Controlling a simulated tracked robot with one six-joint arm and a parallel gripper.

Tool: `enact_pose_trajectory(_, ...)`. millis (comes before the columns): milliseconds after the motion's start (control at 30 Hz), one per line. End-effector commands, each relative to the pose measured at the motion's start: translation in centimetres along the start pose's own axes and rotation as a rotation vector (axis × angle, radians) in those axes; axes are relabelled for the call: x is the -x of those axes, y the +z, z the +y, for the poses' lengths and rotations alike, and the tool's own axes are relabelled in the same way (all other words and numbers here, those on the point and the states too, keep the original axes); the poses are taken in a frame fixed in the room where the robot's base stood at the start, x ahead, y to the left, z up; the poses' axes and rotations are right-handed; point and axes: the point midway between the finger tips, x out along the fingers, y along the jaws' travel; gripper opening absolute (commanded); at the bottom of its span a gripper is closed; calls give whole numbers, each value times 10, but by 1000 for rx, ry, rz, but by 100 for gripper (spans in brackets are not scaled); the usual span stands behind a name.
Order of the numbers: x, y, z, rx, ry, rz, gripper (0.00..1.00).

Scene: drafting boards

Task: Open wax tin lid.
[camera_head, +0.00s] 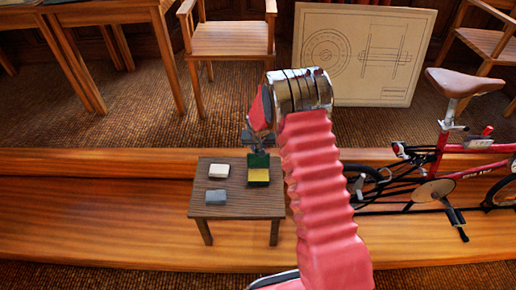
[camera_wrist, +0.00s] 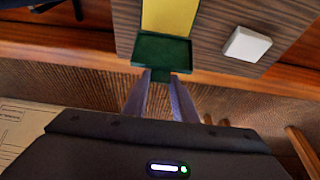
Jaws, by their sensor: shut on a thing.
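The wax tin (camera_head: 258,182) sits on the small wooden table, with its yellow wax (camera_head: 259,174) uncovered. Its dark green lid (camera_head: 258,159) is open on the far side of the wax. In the wrist view the lid (camera_wrist: 161,49) shows its raised rim, and the yellow wax (camera_wrist: 170,15) lies beyond it. My gripper (camera_wrist: 160,77) is shut on the small tab at the lid's edge. In the head view my gripper (camera_head: 254,142) is just above the lid, partly hidden by my wrist. The lid's exact angle is hard to tell.
A white block (camera_head: 219,171) and a grey block (camera_head: 216,197) lie on the table (camera_head: 237,206), left of the tin. A red bicycle (camera_head: 440,160) stands to the right. A chair (camera_head: 231,40) and a framed drawing (camera_head: 362,55) are behind.

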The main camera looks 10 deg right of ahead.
Motion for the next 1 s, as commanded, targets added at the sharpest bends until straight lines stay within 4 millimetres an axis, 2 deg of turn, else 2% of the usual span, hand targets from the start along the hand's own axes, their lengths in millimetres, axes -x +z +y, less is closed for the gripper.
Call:
enact_pose_trajectory(133, 4, 11, -3, 0, 0, -8, 0)
enact_pose_trajectory(433, 3, 14, -3, -1, 2, -12, 0)
enact_pose_trajectory(467, 3, 14, -3, -1, 2, -13, 27)
enact_pose_trajectory(500, 3, 14, -3, 0, 2, -12, 30)
enact_pose_trajectory(700, 3, 13, -3, 0, 1, -10, 44)
enact_pose_trajectory(1000, 5, 11, -4, 1, 0, -6, 44)
